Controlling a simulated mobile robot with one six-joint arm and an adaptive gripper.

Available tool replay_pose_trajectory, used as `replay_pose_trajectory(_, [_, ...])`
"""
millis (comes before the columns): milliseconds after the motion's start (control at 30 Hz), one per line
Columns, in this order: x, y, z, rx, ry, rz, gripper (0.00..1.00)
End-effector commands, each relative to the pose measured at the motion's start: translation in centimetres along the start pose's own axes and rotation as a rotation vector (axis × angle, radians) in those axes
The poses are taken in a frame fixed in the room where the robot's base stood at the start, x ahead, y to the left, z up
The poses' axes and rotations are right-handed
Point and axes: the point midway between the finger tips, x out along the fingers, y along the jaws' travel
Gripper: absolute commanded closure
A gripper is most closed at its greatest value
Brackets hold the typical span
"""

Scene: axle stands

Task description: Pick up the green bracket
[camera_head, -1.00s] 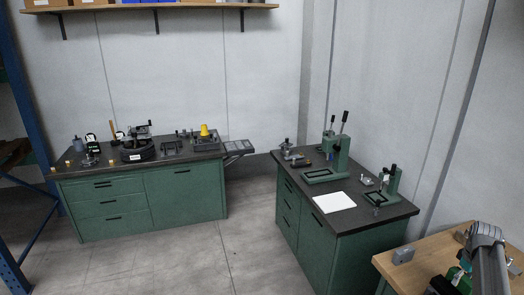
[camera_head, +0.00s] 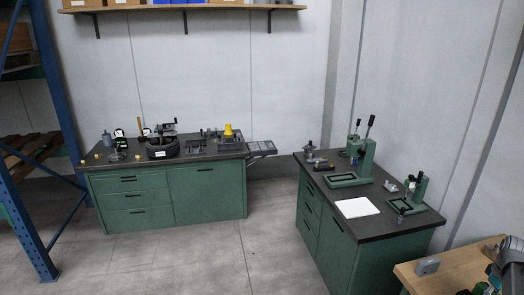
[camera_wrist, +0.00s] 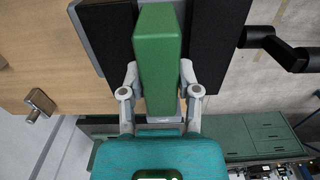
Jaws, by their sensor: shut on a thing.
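The green bracket (camera_wrist: 158,60) appears in the wrist view as a long, plain green block, upright in the picture. My gripper (camera_wrist: 158,78) is shut on it, with one pale grey finger against each long side. In the head view, my arm's end is at the bottom right corner, cut by the picture edge, and I cannot make out the bracket clearly there.
Black surfaces flank the bracket in the wrist view. A wooden tabletop (camera_wrist: 45,55) lies to the left with a small metal block (camera_wrist: 40,100); it also shows in the head view (camera_head: 440,280). A dark-topped green workbench (camera_head: 375,225) with presses stands behind. Open floor (camera_head: 215,265) lies left.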

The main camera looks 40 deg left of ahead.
Motion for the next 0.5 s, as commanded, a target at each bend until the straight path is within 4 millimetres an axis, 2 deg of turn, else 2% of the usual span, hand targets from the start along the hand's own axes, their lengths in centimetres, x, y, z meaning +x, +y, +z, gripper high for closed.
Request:
replay_pose_trajectory(267, [-0.1, 0.0, 0.0, 0.000, 0.000, 0.000, 1.00])
replay_pose_trajectory(500, [-1.2, 0.0, 0.0, 0.000, 0.000, 0.000, 1.00])
